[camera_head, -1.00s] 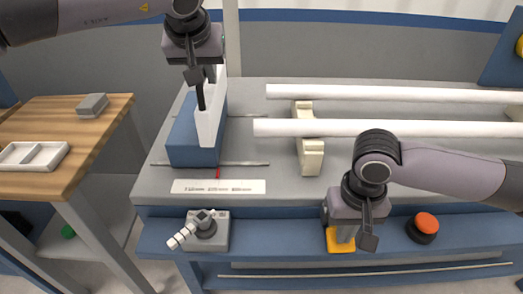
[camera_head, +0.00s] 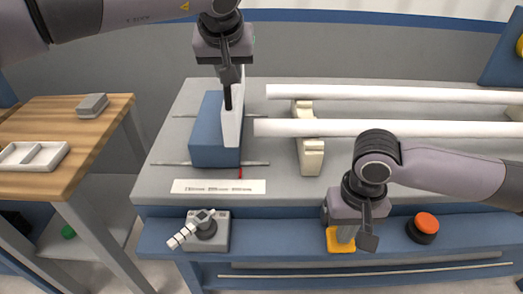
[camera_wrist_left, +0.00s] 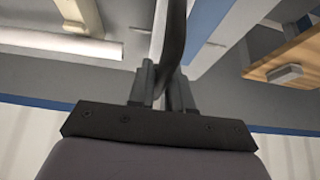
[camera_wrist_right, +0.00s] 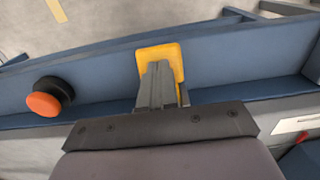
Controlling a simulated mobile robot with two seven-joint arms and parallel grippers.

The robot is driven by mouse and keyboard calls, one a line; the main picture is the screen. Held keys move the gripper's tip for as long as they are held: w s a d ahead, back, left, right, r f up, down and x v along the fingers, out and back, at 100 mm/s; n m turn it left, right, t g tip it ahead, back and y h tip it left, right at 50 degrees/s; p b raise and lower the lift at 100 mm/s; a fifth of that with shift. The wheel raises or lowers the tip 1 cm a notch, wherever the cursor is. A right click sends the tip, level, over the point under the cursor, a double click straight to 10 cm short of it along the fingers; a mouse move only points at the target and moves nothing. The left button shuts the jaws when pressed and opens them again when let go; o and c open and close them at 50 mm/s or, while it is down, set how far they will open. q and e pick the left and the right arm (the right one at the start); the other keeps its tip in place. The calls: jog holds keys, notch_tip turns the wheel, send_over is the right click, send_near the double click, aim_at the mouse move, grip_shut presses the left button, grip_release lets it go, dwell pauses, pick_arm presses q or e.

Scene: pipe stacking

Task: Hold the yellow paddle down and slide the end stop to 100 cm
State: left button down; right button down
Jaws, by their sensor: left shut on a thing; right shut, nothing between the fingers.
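The end stop (camera_head: 216,135) is a blue block with a white upright plate on its right side, sitting on thin rails on the grey bench top. My left gripper (camera_head: 229,98) is shut on the dark handle at the top of the end stop; the handle also shows between the fingers in the left wrist view (camera_wrist_left: 172,45). A red pointer (camera_head: 241,173) on the end stop is near the right end of the printed scale strip (camera_head: 219,187). My right gripper (camera_head: 348,240) is shut and empty, its fingertips on the yellow paddle (camera_wrist_right: 175,55), partly hiding it.
A red-orange button (camera_head: 427,223) stands right of the paddle. A grey joystick box (camera_head: 209,232) is on the front ledge. Two white pipes (camera_head: 400,129) rest on cream supports (camera_head: 311,157) right of the end stop. A wooden side table (camera_head: 85,118) is at left.

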pick_arm(q)
jog(key=shift+d, duration=0.1)
pick_arm(e)
jog(key=shift+r, duration=1.95)
pick_arm(q)
jog(key=c, duration=0.8)
grip_release()
jog(key=shift+w+f, duration=0.1)
jog(key=shift+c, duration=0.2)
jog(key=shift+v, duration=3.6)
pick_arm(e)
notch_tip(320, 180, up, 10)
